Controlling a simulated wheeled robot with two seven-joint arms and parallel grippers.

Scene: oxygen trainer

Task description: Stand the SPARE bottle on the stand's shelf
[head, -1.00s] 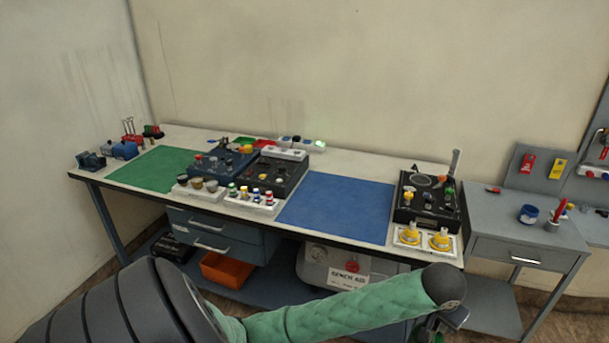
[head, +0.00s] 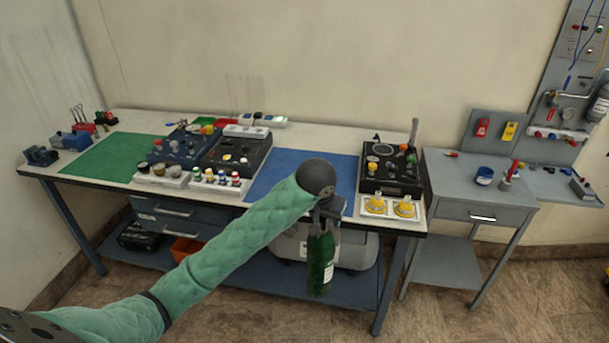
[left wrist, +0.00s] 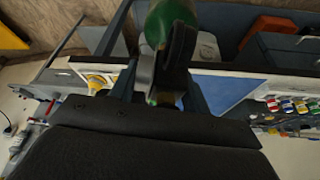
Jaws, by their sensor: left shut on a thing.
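A green bottle (head: 321,265) with a white label hangs upright from my left gripper (head: 326,222), in front of the workbench. My left gripper is shut on its top end; in the left wrist view the dark fingers (left wrist: 163,70) close around the neck of the green bottle (left wrist: 172,18). I cannot read the label in either view. The grey stand (head: 553,110) with gauges and tubing is at the far right of the head view, with a grey shelf (head: 548,186) at its foot. A part of another bottle (head: 601,104) shows at the right edge. My right gripper is not seen.
The workbench (head: 330,147) with trainer boxes and a blue mat (head: 285,172) is behind the bottle. A grey side table (head: 450,192) with a blue jar (head: 484,176) and a red tool stands between bench and stand. The floor (head: 480,322) in front is clear.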

